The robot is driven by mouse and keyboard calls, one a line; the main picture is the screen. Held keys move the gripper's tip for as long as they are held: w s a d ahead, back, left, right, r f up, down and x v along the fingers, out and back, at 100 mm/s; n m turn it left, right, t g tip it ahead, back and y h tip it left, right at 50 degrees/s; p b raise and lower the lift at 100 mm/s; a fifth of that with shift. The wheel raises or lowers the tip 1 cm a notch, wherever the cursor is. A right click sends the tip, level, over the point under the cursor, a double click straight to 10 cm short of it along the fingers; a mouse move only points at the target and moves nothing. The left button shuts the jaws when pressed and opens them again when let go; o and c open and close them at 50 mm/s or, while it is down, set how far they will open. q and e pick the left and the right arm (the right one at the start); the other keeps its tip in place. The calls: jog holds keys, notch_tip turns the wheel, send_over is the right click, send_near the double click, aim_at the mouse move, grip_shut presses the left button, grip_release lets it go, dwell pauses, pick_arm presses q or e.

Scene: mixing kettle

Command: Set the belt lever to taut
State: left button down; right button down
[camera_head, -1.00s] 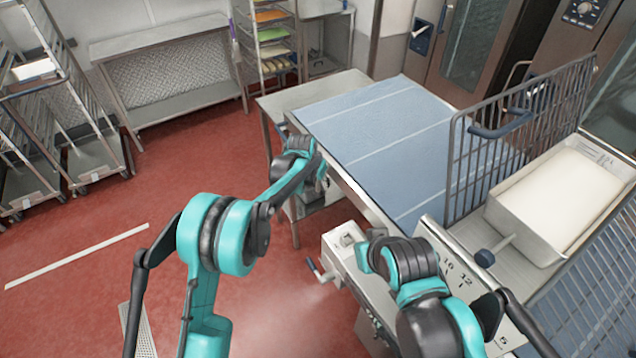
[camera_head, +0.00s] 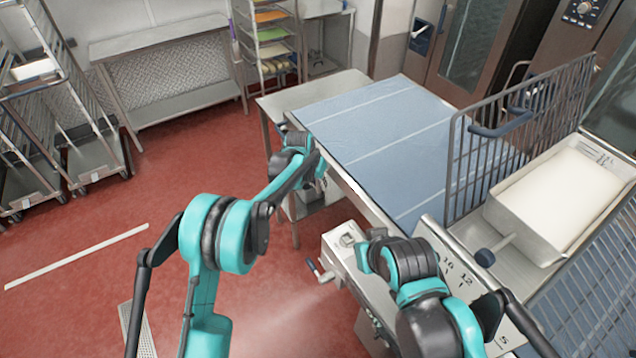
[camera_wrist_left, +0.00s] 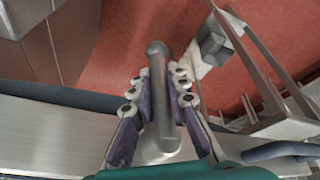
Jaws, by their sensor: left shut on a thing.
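In the left wrist view a grey metal lever (camera_wrist_left: 159,115) with a rounded end stands between the two fingers of my left gripper (camera_wrist_left: 160,76). The fingers are shut on it from both sides, with its end reaching past the fingertips. In the head view my left gripper is at the near left side of the blue belt table (camera_head: 385,135), where my own wrist hides most of it and the lever. Its setting cannot be read from these views. My right arm is folded at the lower right, and its gripper does not show.
A machine panel with numbers (camera_head: 470,285) and a knobbed lever (camera_head: 490,255) lie by my right arm. A small handle (camera_head: 318,271) sticks out from the machine's near side. A wire guard (camera_head: 500,150) stands across the belt. Red floor is free on the left.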

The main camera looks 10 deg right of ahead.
pick_arm(q)
jog(key=g, duration=0.1)
jog(key=s+g+h, duration=0.1)
jog(key=shift+s+d+r+n+g+b, duration=0.1)
jog(key=shift+d+n+g+b, duration=0.1)
jog(key=shift+n+g+b, duration=0.1)
jog(key=shift+s+d+r+n+g+h, duration=0.2)
jog(key=shift+s+g+h, duration=0.15)
jog(key=shift+g, duration=0.4)
jog(key=shift+s+d+r+n+g+h, duration=0.1)
jog(key=shift+s+r+g+h, duration=0.2)
jog(key=shift+g, duration=0.45)
jog(key=shift+s, duration=0.1)
jog(key=c, duration=1.5)
grip_release()
jog(key=shift+o, duration=0.2)
jog(key=v, duration=1.2)
jog(key=shift+b, duration=0.3)
